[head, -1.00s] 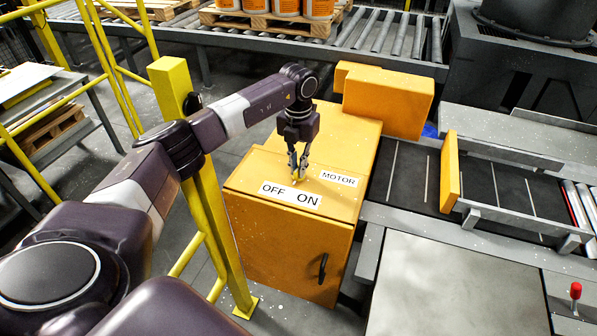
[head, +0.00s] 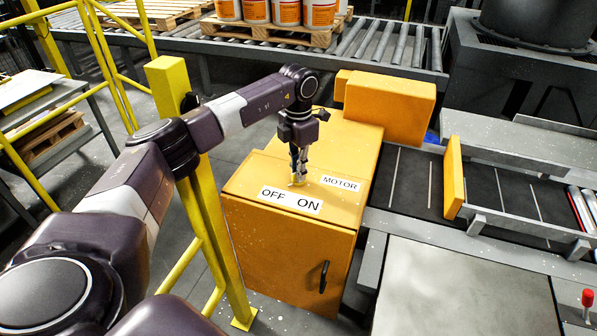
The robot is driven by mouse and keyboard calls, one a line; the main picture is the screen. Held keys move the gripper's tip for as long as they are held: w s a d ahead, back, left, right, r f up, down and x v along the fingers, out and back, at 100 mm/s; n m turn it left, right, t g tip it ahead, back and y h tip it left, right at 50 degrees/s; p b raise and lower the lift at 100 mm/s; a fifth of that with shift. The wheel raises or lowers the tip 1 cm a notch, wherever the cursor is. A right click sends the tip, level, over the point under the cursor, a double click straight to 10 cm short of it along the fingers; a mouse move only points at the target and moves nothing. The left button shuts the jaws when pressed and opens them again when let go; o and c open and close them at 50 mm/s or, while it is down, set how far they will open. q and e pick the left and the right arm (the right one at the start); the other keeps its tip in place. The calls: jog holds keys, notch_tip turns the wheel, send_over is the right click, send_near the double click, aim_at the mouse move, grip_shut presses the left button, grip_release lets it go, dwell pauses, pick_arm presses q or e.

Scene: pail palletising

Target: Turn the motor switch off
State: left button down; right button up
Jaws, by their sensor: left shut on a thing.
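The orange motor cabinet (head: 285,250) stands in the middle of the head view. On its sloping top are a white OFF/ON label (head: 290,200) and a white MOTOR label (head: 341,184). My left gripper (head: 297,180) points down at the top, just behind the OFF/ON label and left of the MOTOR label. Its fingers are closed on the small motor switch, which they mostly hide. I cannot tell which way the switch is set. My right gripper is not in view.
A yellow post and railing (head: 205,220) stand close left of the cabinet, beside my left arm. A dark conveyor (head: 410,185) runs on the right. Behind, a pallet (head: 270,32) of orange-and-white pails sits on rollers. A red-knobbed lever (head: 588,298) is at lower right.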

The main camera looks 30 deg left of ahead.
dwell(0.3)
pick_arm(q)
jog(key=c, duration=2)
grip_release()
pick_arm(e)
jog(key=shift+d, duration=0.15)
pick_arm(q)
jog(key=shift+r, duration=0.1)
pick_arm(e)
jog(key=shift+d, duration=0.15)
pick_arm(q)
notch_tip(320, 180, up, 12)
jog(key=shift+f, duration=0.1)
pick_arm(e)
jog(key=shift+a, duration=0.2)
